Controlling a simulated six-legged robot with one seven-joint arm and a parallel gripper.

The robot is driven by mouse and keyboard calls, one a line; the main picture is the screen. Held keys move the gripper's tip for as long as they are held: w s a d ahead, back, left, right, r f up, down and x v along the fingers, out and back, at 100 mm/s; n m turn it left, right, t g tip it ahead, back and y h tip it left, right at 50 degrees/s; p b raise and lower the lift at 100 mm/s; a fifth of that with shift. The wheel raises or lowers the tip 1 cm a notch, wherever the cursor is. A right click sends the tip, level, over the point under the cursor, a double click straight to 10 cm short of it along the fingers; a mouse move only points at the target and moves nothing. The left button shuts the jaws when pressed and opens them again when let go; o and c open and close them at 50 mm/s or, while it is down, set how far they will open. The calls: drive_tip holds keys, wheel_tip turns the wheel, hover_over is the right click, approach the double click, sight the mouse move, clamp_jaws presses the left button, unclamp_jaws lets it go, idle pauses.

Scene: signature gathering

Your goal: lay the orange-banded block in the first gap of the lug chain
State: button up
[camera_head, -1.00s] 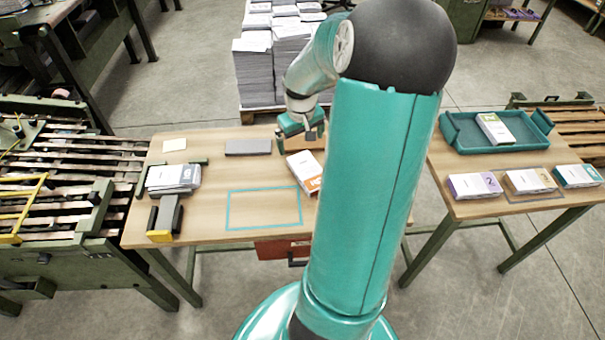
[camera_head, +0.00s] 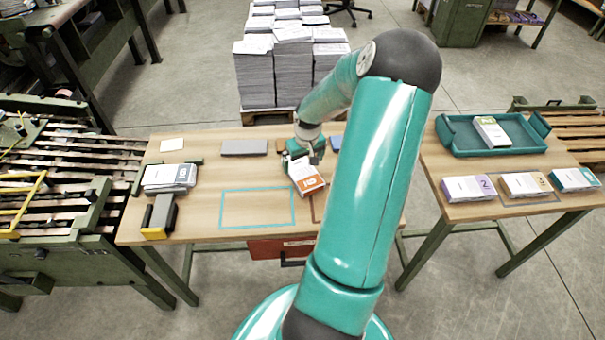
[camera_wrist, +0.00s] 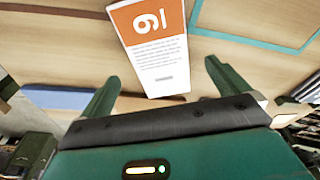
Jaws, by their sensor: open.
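The orange-banded block (camera_head: 303,175) is white with an orange end band marked with a number. It lies on the wooden table (camera_head: 205,220), just left of my arm. In the wrist view the block (camera_wrist: 152,62) lies ahead, its near end between my finger directions. My gripper (camera_head: 304,152) is open at the block's far end. In the wrist view its two green fingers (camera_wrist: 160,72) stand apart on either side, with no clear contact. The slatted green machine (camera_head: 62,160) at the left looks like the lug chain; I cannot tell which gap is first.
A teal outline (camera_head: 222,208) marks bare table left of the block. A white stack (camera_head: 168,177), a black-and-yellow item (camera_head: 160,217) and a grey slab (camera_head: 245,147) are also there. The right table holds a teal tray (camera_head: 462,147) and several banded blocks.

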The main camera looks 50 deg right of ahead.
sight(302, 171)
drive_tip(key=f, duration=0.5)
drive_tip(key=shift+w+d+f, duration=0.1)
drive_tip(key=shift+w+d, duration=0.1)
drive_tip(key=shift+w, duration=0.15)
drive_tip(key=c, duration=1.3)
drive_tip(key=shift+r, duration=0.2)
